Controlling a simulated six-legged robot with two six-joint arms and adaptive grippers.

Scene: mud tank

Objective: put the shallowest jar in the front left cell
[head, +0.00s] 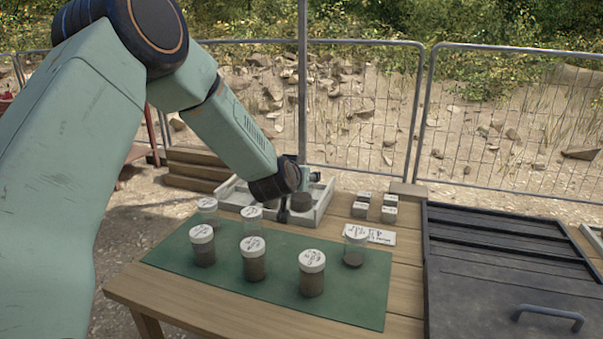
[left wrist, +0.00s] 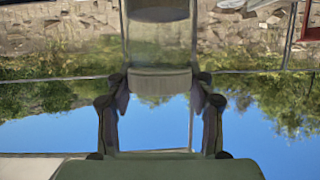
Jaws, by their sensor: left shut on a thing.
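My left gripper (head: 303,184) is over the white divided tray (head: 232,196) at the back of the table. In the left wrist view the gripper (left wrist: 160,92) is shut on a clear jar (left wrist: 160,48), which appears upside down in that picture. A brown cylindrical mass (head: 300,202) shows just below the gripper; I cannot tell whether it rests on the tray floor. Several lidded jars stand on the green mat (head: 345,300), including a front right jar (head: 312,280), a middle jar (head: 253,266), a left jar (head: 203,252) and a right jar with little mud (head: 355,256). The arm hides part of the tray.
Small labelled blocks (head: 389,213) and a white written card (head: 378,236) lie right of the tray. A dark ribbed box lid with a handle (head: 500,270) stands on the right. Wire fencing (head: 350,110) runs behind the table. The mat's right front is clear.

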